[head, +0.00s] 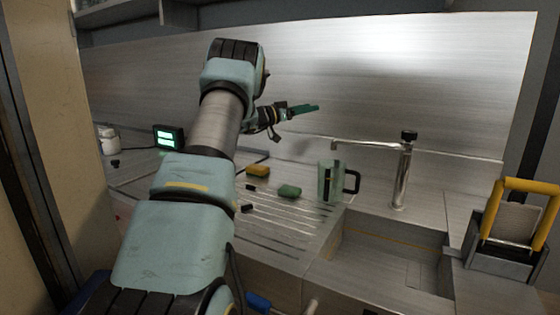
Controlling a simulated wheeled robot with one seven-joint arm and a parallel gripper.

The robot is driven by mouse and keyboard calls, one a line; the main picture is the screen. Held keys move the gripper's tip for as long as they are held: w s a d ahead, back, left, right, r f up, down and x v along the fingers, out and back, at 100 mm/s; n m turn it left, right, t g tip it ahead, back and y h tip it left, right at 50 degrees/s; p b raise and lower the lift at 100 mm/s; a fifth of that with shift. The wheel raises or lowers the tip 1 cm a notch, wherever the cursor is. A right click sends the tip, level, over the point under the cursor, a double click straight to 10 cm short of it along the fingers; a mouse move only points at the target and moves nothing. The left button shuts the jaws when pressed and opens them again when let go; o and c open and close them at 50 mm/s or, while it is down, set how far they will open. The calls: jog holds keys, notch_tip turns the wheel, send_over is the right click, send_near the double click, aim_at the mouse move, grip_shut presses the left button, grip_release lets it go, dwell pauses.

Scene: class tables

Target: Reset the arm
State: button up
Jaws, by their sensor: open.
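My arm rises from the bottom of the head view and bends over the metal counter (130,179). My gripper (306,109) points to the right, in the air above the counter and in front of the metal back wall. Its fingers show edge-on as a green strip. Nothing shows held in them. The gripper is apart from all objects on the counter.
Below my gripper lie a yellow sponge (258,171) and a green sponge (289,191) on the grooved drainboard. A mug (328,181) stands beside the sink (385,250) and tap (402,175). A yellow-handled holder (515,225) stands far right. The air right of my gripper is free.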

jog(key=a+f+n+t+y, duration=0.1)
jog(key=a+n+t+y, duration=0.5)
jog(key=a+n+y, duration=0.3)
jog(key=s+a+f+n+g+y, duration=0.1)
jog(key=s+a+f+g+y, duration=0.1)
jog(key=s+a+f+y, duration=0.55)
jog(key=s+f+g, duration=0.3)
jog(key=s, duration=0.9)
jog(key=s+a+f+n+g, duration=0.1)
jog(key=s+f+g, duration=0.3)
jog(key=s, duration=0.9)
jog(key=s+f+g, duration=0.3)
jog(key=s, duration=1)
jog(key=shift+a+f+g+y, duration=0.2)
jog(key=shift+f+g+y, duration=0.15)
jog(key=shift+y, duration=0.1)
